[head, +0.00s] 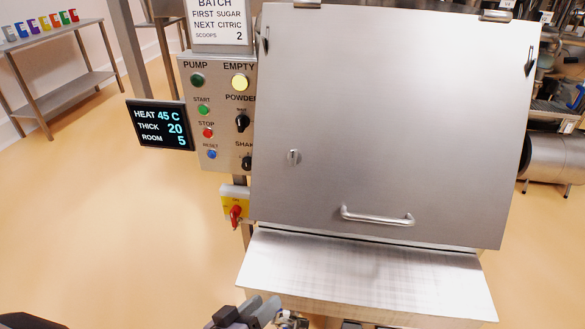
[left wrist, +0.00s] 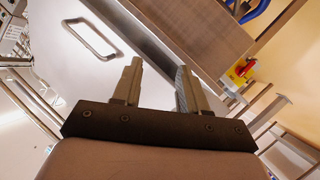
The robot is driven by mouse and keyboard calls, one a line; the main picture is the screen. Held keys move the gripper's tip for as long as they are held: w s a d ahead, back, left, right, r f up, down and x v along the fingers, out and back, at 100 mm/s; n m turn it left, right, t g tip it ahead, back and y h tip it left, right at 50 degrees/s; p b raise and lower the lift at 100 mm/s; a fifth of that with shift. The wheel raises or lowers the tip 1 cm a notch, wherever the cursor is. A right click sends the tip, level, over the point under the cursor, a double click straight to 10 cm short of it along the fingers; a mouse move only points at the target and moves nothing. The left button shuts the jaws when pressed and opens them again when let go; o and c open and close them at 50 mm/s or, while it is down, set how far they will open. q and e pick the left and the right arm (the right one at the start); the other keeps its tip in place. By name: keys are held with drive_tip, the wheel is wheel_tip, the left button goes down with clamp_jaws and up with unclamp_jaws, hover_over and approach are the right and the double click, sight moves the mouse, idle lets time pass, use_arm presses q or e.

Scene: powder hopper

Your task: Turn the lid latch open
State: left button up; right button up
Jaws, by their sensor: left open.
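The lid latch (head: 293,156) is a small metal turn-piece near the lower left of the hopper's large steel lid (head: 400,110). Its slim part looks roughly upright. The lid is down, with a bar handle (head: 377,217) low on its front; the handle also shows in the left wrist view (left wrist: 93,40). My left gripper (head: 265,308) is at the bottom of the head view, below the front shelf and well away from the latch. Its two fingers (left wrist: 155,88) stand apart with nothing between them. The latch is not visible in the left wrist view. My right gripper is not seen.
A control panel (head: 222,150) with buttons and knobs stands left of the lid, above a red switch on a yellow plate (head: 235,209). A dark display (head: 160,125) juts out left. A steel shelf (head: 365,272) projects below the lid. Open floor lies left.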

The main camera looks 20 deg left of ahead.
use_arm(q)
drive_tip(key=w+r+n+t+b, duration=0.1)
drive_tip(key=w+n, duration=0.1)
drive_tip(key=w+d+r+n+t+b, duration=0.1)
drive_tip(key=w+r+n, duration=0.1)
drive_tip(key=w+d+r+n+t+b, duration=0.1)
drive_tip(key=w+n, duration=0.2)
drive_tip(key=shift+r+t+h, duration=0.25)
drive_tip(key=shift+t+h, duration=0.15)
drive_tip(key=w+r+n+t+y+b, duration=0.1)
drive_tip(key=w+r+n+t+b, duration=0.2)
drive_tip(key=w+r+n, duration=0.35)
drive_tip(key=n+t+y+b, duration=0.2)
drive_tip(key=n+y+b, duration=0.4)
drive_tip(key=n, duration=1.4)
approach(293, 158)
drive_tip(key=p+x, duration=0.2)
drive_tip(key=x, duration=0.1)
drive_tip(key=shift+y, duration=0.4)
drive_tip(key=shift+x, duration=3.2)
drive_tip(key=shift+d, duration=0.1)
clamp_jaws()
